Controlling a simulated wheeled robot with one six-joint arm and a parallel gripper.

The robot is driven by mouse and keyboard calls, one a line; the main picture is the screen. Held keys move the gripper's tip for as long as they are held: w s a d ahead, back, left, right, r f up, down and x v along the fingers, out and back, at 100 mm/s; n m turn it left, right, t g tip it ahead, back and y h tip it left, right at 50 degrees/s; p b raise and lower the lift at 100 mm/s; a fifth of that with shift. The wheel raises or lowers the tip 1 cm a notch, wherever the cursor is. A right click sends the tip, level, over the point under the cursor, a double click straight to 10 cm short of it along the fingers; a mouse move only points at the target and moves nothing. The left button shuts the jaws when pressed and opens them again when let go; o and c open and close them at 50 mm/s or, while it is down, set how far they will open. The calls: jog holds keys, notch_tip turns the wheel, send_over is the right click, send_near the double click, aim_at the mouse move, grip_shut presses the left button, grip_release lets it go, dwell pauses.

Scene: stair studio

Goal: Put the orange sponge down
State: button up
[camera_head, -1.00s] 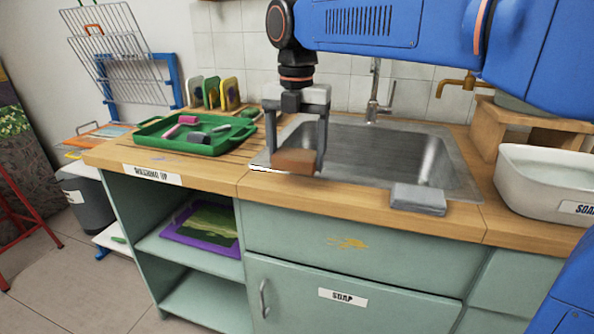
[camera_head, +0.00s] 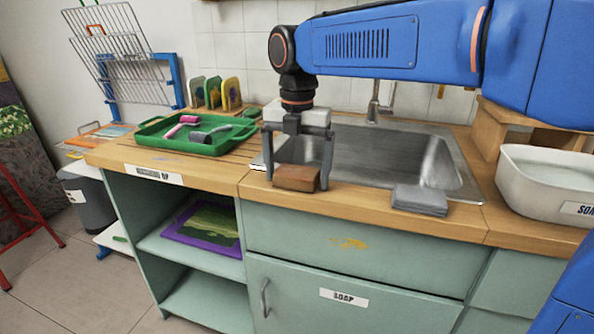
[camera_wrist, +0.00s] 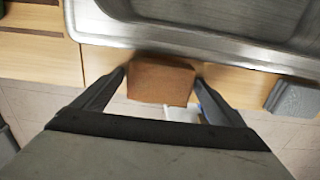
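The orange-brown sponge (camera_head: 297,178) is at the wooden counter's front edge, just in front of the sink's left part. It appears to rest on the wood. My gripper (camera_head: 298,182) is around it, fingers pointing down, one on each side. The fingers look open, with a narrow gap beside the sponge. In the wrist view the sponge (camera_wrist: 161,81) lies between the two fingertips, and its near side overlaps the counter's front edge in the picture.
The metal sink (camera_head: 385,155) is right behind the sponge. A grey block (camera_head: 419,200) lies at the sink's front right. A green tray (camera_head: 160,143) with tools stands left. A white basin (camera_head: 535,190) stands right. Bare wood (camera_head: 350,200) lies between sponge and grey block.

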aim_at(297, 171)
jog(key=shift+r, duration=0.1)
notch_tip(297, 171, up, 12)
dwell(0.6)
